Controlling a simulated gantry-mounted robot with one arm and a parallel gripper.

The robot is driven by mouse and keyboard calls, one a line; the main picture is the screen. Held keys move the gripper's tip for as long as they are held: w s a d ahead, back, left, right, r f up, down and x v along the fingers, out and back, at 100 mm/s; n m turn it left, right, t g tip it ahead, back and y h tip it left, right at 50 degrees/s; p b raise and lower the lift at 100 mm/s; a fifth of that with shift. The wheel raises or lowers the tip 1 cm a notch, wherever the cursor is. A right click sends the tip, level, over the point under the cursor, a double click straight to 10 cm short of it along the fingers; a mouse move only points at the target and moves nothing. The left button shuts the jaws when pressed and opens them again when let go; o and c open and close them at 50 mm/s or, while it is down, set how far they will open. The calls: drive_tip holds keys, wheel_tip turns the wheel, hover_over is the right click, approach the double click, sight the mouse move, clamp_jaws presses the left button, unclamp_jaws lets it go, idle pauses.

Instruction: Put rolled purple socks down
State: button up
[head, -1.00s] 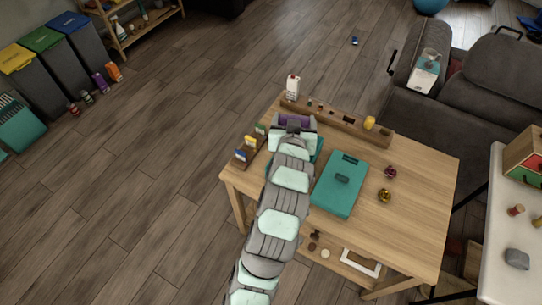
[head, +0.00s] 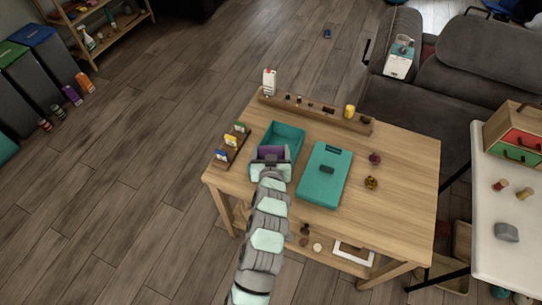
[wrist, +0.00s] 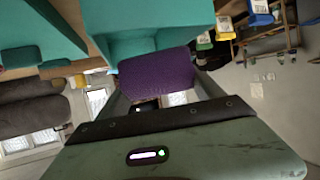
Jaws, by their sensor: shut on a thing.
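The rolled purple socks (head: 267,153) are held in my gripper (head: 270,158), which is shut on them. In the wrist view, the purple roll (wrist: 156,84) fills the space between the jaws, with a teal surface just beyond it. In the head view, the socks are at the near end of an open teal box (head: 289,131) on the wooden table. My gripper partly hides them and the near end of the box. I cannot tell whether the socks touch the box.
A closed teal case (head: 318,190) lies right of the box. A wooden rail (head: 330,118) with small items runs along the table's back edge. A small card rack (head: 231,147) stands at the left. Two small ornaments (head: 371,183) stand further right. The table's right side is clear.

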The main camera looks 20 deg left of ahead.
drive_tip(key=shift+f, duration=1.35)
drive_tip(key=shift+f+b, duration=0.4)
drive_tip(key=shift+f, duration=0.25)
drive_tip(key=o, duration=1.3)
drive_tip(key=shift+o, duration=0.2)
drive_tip(key=shift+r, duration=0.1)
